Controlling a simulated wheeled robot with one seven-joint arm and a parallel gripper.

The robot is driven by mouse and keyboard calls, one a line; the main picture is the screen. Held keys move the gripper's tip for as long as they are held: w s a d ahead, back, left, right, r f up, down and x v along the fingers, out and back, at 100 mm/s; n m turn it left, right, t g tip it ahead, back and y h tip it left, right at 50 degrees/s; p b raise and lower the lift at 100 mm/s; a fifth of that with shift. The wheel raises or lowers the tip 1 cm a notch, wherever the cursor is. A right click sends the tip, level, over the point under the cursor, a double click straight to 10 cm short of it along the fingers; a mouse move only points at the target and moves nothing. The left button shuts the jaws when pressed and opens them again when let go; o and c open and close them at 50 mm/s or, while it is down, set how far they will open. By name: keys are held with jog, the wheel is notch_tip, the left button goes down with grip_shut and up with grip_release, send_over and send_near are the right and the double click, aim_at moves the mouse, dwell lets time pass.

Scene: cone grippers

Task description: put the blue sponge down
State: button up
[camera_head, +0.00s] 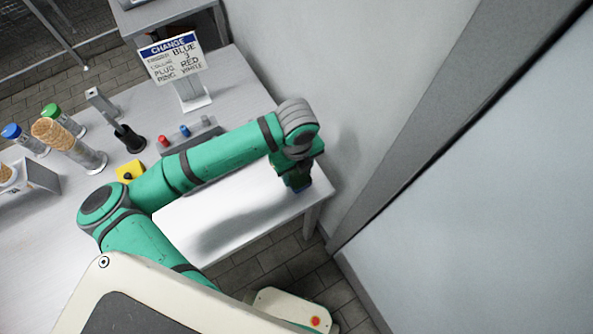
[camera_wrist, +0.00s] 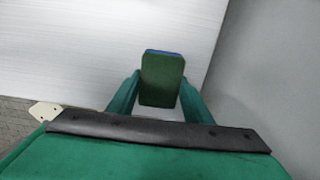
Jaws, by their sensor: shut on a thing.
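The sponge (camera_wrist: 162,80) shows in the wrist view between my two green fingers. Its near face is dark green and a blue strip shows along its far edge. My gripper (camera_wrist: 160,95) is shut on it, with a finger against each side. In the head view my gripper (camera_head: 298,184) is over the right end of the white table (camera_head: 240,215), close to the table's corner. The sponge is mostly hidden there by my gripper. I cannot tell whether the sponge touches the table top.
A sign (camera_head: 172,58) stands at the back. A box with red and blue buttons (camera_head: 186,133), a yellow block (camera_head: 129,171), a black holder (camera_head: 129,138) and several capped tubes stand left of my gripper. A wall (camera_head: 330,90) rises close on the right. The table's front area is clear.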

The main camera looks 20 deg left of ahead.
aim_at(298, 173)
jog(key=o, duration=1)
jog(key=shift+d, duration=0.2)
notch_tip(298, 173, up, 12)
jog(key=shift+w, duration=0.15)
jog(key=shift+r, duration=0.1)
jog(key=s+d+f+n+h, duration=0.1)
jog(key=s+f, duration=0.1)
jog(key=f, duration=0.1)
jog(key=s+d+f+h, duration=0.1)
jog(key=s+f, duration=0.2)
jog(key=f, duration=0.1)
jog(key=s+d+f+n+h, duration=0.1)
jog(key=s+d+f, duration=0.1)
jog(key=s+f, duration=0.1)
jog(key=shift+f+n, duration=0.2)
jog(key=shift+n, duration=0.1)
jog(key=s+d+f+n+t+h, duration=0.55)
jog(key=s+d+f+n, duration=0.2)
jog(key=n, duration=0.25)
jog(key=s+r+n+t+y, duration=0.5)
jog(key=r+n+t+y, duration=0.3)
jog(key=n, duration=0.5)
jog(key=shift+d+r+t, duration=0.3)
jog(key=shift+d+t, duration=0.15)
jog(key=shift+t, duration=0.5)
